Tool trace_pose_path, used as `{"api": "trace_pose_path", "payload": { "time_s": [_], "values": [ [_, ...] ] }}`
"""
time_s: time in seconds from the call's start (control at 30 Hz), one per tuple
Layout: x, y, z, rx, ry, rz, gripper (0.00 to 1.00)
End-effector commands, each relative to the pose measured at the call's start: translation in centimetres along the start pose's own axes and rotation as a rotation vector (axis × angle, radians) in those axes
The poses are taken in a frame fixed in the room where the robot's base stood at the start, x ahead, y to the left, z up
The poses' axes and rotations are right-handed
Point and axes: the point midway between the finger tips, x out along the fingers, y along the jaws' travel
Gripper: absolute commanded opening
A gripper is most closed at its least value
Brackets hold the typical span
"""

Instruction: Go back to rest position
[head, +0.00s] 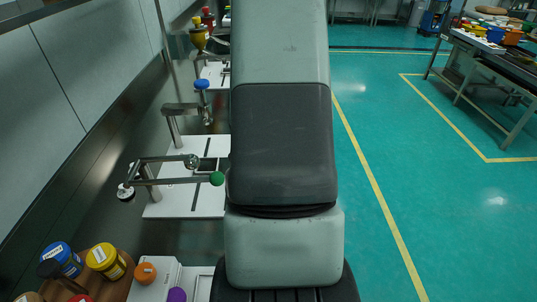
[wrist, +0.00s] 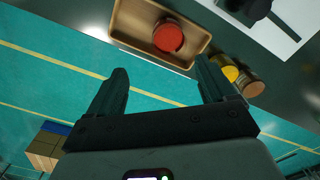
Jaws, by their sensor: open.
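My gripper (wrist: 160,88) shows in the wrist view with its two dark fingers spread wide and nothing between them. Beyond the fingertips is a wooden tray (wrist: 121,22) holding a jar with a red lid (wrist: 168,37). The fingers appear apart from the tray. In the head view my arm fills the middle of the picture and my gripper is hidden.
In the head view a bench at left carries a white-based stand with a green knob (head: 217,179), a blue-knobbed part (head: 202,85), and a blue jar (head: 62,260) and yellow jar (head: 105,260). A yellow jar (wrist: 226,68) is near the right finger. Teal floor (head: 440,210) is clear.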

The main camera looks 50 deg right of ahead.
Motion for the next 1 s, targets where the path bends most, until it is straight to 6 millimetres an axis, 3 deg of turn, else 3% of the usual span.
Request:
{"api": "trace_pose_path", "payload": {
  "time_s": [0.4,0.53,0.67,0.77,1.0],
  "values": [
    [-0.1,-0.1,0.1,-0.003,0.001,-0.002,0.84],
    [-2.3,-0.8,1.6,-0.056,0.015,-0.024,0.84],
    [-7.4,-1.9,5.8,-0.19,0.046,-0.08,0.84],
    [-12.0,-2.0,10.2,-0.324,0.069,-0.138,0.84],
    [-20.4,1.5,20.4,-0.646,0.101,-0.286,0.84]
  ]
}}
